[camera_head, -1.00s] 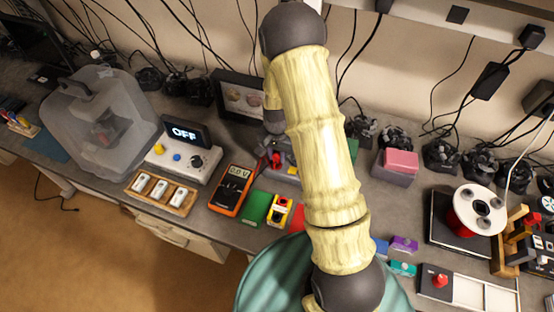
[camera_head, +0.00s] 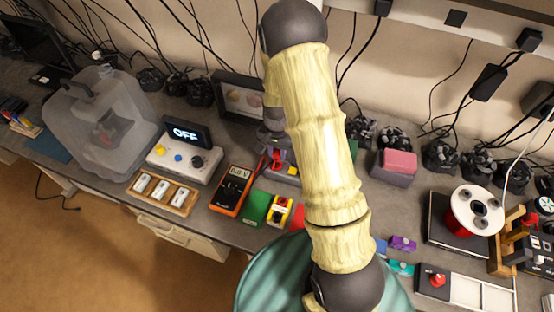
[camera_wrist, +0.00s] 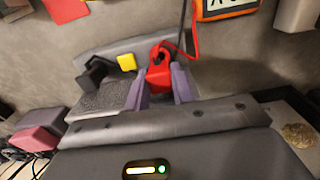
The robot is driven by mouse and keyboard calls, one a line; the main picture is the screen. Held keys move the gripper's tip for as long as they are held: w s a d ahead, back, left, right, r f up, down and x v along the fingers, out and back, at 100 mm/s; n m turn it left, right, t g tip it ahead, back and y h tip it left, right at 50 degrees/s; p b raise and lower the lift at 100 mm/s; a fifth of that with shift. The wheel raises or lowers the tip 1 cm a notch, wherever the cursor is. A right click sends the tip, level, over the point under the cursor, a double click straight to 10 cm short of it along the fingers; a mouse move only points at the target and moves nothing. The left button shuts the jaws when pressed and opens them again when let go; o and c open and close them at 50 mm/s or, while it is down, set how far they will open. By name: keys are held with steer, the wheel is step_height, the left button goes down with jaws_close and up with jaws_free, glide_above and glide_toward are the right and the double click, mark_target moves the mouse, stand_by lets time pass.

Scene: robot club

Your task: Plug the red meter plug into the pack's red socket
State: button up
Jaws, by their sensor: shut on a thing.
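My gripper (camera_wrist: 164,92) is shut on the red meter plug (camera_wrist: 158,68), which sits between its two purple fingers in the wrist view. A red cable (camera_wrist: 190,48) runs from the plug towards the orange meter (camera_wrist: 226,10). The plug is at a grey block (camera_wrist: 112,95), seemingly the pack, with a black plug (camera_wrist: 98,72) and a yellow part (camera_wrist: 127,62) beside it. The red socket and the plug's tip are hidden.
A power supply (camera_head: 183,160) reading OFF and a wooden tray (camera_head: 162,194) stand left. A pink-topped box (camera_head: 398,165) and red spool (camera_head: 470,212) stand right.

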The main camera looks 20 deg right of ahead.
steer(key=shift+r+p, duration=0.7)
steer(key=shift+r, duration=0.45)
steer(key=shift+o, duration=0.7)
steer(key=shift+c, duration=0.5)
steer(key=shift+s+d, duration=0.1)
